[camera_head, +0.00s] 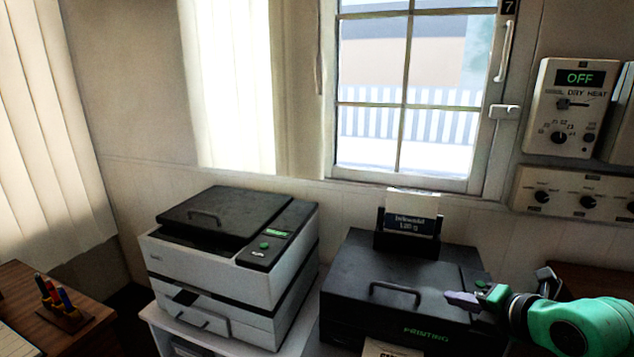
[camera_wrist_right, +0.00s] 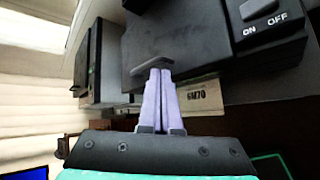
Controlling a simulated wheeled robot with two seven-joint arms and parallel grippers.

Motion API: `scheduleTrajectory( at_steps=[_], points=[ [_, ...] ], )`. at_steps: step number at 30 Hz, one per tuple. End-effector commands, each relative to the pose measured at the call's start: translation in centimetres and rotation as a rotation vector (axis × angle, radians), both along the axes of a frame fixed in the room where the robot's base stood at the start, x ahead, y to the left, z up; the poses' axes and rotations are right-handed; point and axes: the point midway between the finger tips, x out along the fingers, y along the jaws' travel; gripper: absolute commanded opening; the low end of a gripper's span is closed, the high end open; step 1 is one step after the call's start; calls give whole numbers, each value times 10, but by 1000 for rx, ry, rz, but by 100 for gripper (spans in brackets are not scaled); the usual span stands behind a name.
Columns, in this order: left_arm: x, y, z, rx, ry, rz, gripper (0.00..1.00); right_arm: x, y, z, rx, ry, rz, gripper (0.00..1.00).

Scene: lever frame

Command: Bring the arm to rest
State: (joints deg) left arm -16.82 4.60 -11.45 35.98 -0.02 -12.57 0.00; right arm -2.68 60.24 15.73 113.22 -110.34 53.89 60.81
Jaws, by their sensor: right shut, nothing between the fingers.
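My right arm, green and black, comes in from the right in the head view. Its gripper (camera_head: 463,299) is shut and empty, in front of the right part of the black printer (camera_head: 370,270). In the right wrist view the two pale fingers (camera_wrist_right: 157,85) lie together, with their tips overlapping the printer's dark handle in the picture; I cannot tell whether they touch it. The black printer shows the word PRINTING on its front and a sheet of paper (camera_head: 392,348) below. My left gripper is not in view.
A white and grey printer (camera_head: 220,262) with a dark lid stands at the left on a white stand. A wooden desk (camera_head: 90,325) with pens is at the far left. A wall panel (camera_head: 572,108) reads OFF. An ON/OFF switch (camera_wrist_right: 260,10) shows in the wrist view.

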Motion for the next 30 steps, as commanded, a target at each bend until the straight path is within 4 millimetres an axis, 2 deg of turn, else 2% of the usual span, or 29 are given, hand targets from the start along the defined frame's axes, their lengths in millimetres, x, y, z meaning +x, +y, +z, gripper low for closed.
scheduleTrajectory(
  at_steps=[3, 5, 7, 8, 10, 11, 12, 14, 15, 17, 18, 21, 24, 27, 30],
  points=[
    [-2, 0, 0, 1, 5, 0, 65, -4, 47, 18, 186, -119, 98, 0],
    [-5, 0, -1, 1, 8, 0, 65, -7, 68, 36, 317, -202, 130, 0],
    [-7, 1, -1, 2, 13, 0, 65, -12, 83, 63, 498, -316, 131, 0],
    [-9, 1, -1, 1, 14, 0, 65, -14, 85, 76, 585, -369, 111, 0],
    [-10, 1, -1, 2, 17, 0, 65, -18, 70, 102, 817, -490, -1, 0],
    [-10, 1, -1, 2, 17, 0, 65, -19, 55, 108, 923, -534, -86, 0],
    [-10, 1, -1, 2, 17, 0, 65, -20, 29, 107, 1054, -575, -235, 0],
    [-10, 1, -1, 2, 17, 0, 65, -24, -14, 80, 1214, -575, -512, 0],
    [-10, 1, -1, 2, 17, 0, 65, -29, -38, 50, 1285, -535, -705, 0],
    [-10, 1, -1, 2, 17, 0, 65, -42, -58, -1, 1339, -432, -958, 0],
    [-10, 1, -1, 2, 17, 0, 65, -53, -63, -33, 1351, -349, -1096, 0],
    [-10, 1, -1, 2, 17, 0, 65, -84, -57, -101, 1338, -125, -1356, 0],
    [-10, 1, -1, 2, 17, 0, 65, -116, -38, -149, 1296, 90, -1519, 0],
    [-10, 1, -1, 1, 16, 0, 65, -146, -13, -183, 1244, 294, -1623, 0],
    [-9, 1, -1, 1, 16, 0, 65, -175, 13, -207, 1187, 488, -1690, 0]
  ],
)
